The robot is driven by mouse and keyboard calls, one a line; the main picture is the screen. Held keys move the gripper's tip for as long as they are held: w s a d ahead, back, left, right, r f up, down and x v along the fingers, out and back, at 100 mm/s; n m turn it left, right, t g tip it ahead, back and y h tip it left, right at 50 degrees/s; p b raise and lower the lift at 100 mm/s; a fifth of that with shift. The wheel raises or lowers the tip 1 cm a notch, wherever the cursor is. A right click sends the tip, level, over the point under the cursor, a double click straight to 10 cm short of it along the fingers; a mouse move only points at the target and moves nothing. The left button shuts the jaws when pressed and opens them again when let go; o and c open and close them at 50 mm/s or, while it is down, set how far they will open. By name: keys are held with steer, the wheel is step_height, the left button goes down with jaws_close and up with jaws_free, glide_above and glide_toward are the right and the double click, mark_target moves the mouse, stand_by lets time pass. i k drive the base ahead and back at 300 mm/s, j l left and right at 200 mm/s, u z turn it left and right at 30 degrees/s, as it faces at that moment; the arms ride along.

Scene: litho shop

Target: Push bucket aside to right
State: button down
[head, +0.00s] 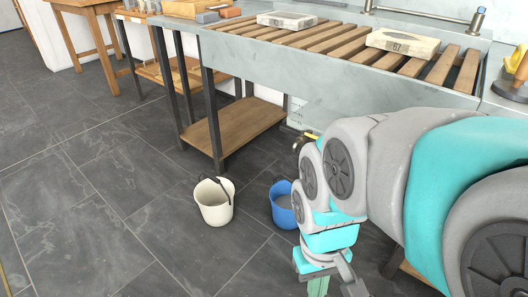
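Two buckets stand upright on the dark tiled floor in the head view. The white bucket (213,211) has a dark handle and is in the middle left, in front of the bench. The blue bucket (281,212) stands to its right, apart from it, and its right side is partly hidden by my arm. My gripper (333,288) points down at the bottom edge of the picture, to the right of and nearer than both buckets. It does not appear to touch either one. Its fingertips are cut off by the edge, so its opening is unclear.
A long grey sink bench (262,52) with wooden slats runs behind the buckets, with pale stone blocks (402,41) on top. Its lower wooden shelf (250,118) and dark leg (213,120) stand behind the white bucket. The floor (80,215) on the left is clear.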

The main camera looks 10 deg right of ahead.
mark_target(279, 194)
steer(key=i+j+z, duration=0.2)
steer(key=i+j, duration=0.25)
steer(key=j, duration=0.15)
steer(key=i+j+z, duration=0.1)
steer(key=j, duration=0.25)
steer(key=i+j+z, duration=0.1)
steer(key=i+j, duration=0.15)
steer(key=i+j+z, duration=0.1)
steer(key=j, duration=0.35)
steer(key=i+j+z, duration=0.1)
steer(key=i+j, duration=0.15)
steer(key=j, duration=0.15)
steer(key=i+j+z, duration=0.1)
steer(key=j, duration=0.25)
steer(key=i, duration=0.05)
